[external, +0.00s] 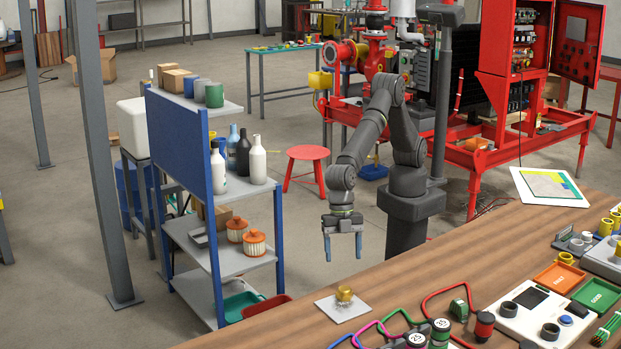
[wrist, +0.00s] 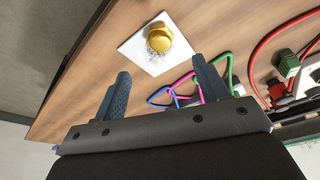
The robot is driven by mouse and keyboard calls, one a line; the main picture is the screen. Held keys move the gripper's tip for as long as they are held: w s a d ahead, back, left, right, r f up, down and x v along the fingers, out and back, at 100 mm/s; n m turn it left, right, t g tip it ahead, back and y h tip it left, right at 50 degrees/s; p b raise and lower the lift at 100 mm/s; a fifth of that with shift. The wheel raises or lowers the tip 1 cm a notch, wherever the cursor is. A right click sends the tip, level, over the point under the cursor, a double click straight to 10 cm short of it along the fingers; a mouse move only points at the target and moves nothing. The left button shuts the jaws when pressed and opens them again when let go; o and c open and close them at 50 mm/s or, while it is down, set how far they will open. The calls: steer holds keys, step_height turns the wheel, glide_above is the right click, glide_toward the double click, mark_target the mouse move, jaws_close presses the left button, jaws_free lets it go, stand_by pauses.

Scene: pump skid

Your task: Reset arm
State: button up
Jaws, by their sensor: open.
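My gripper (external: 343,243) hangs from my arm with its fingers pointing down, beyond the far left part of the wooden workbench. Its two blue fingers stand apart with nothing between them. In the wrist view my gripper (wrist: 160,90) also shows open and empty. A brass-coloured round part (external: 344,294) sits on a white square plate (external: 333,310) on the workbench (external: 455,270). In the wrist view the brass part (wrist: 159,38) is on its plate (wrist: 135,48), ahead of the fingers and apart from them.
Coloured cables (external: 395,320) and several devices crowd the bench's front and right. A blue-framed shelf (external: 180,150) with bottles (external: 257,160) stands left of my arm. A red stool (external: 307,155) and red pump skid (external: 495,150) stand behind. The bench between plate and tablet (external: 548,186) is largely clear.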

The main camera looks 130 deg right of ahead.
mark_target(344, 288)
steer(key=x, duration=1)
steer(key=shift+f, duration=0.15)
steer(key=shift+a, duration=0.1)
steer(key=shift+r, duration=1.6)
steer(key=shift+f, duration=0.15)
